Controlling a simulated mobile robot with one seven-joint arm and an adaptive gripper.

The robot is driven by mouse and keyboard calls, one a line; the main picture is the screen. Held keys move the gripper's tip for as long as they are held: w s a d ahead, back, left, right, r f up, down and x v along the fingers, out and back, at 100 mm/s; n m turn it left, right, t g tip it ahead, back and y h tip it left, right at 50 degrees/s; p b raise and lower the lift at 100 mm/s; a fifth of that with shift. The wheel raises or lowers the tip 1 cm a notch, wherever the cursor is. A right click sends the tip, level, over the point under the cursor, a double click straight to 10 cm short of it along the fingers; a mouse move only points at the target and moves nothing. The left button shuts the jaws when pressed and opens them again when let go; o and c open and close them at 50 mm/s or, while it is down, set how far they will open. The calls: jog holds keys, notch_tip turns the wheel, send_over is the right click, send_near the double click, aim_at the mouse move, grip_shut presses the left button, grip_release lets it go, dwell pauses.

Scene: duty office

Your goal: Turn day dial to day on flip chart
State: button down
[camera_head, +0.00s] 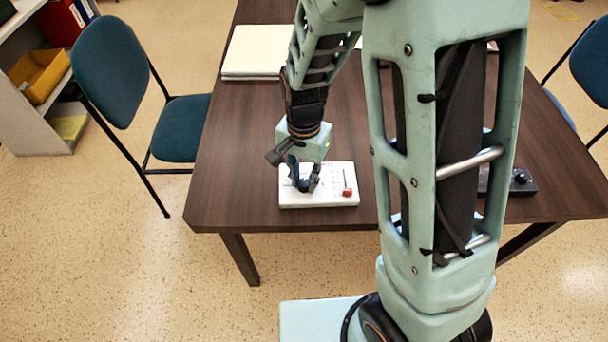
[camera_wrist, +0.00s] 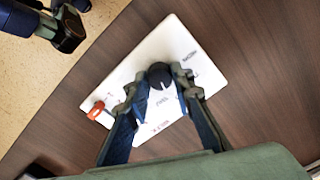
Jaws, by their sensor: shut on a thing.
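The day dial is a small black knob (camera_wrist: 159,75) on a white panel (camera_wrist: 205,85) with printed labels around it. The panel also shows in the head view (camera_head: 335,197), lying flat on the table near its front edge. My gripper (camera_wrist: 160,84) is shut on the knob, with a finger at each side. The labels are too small and blurred to read. I see no flip chart in either view.
A red-orange switch (camera_head: 347,191) stands on the panel's right part. A white paper stack (camera_head: 257,50) lies farther back on the dark table (camera_head: 240,130). A black box (camera_head: 522,182) lies at the right, partly behind my arm. A blue chair (camera_head: 112,75) stands left.

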aim_at(304, 182)
jog(key=m+p, duration=0.2)
jog(key=m, duration=0.2)
jog(key=shift+m, duration=0.3)
dwell(0.3)
jog(key=c, duration=1.7)
grip_release()
notch_tip(304, 182, up, 12)
jog(key=shift+r, duration=0.1)
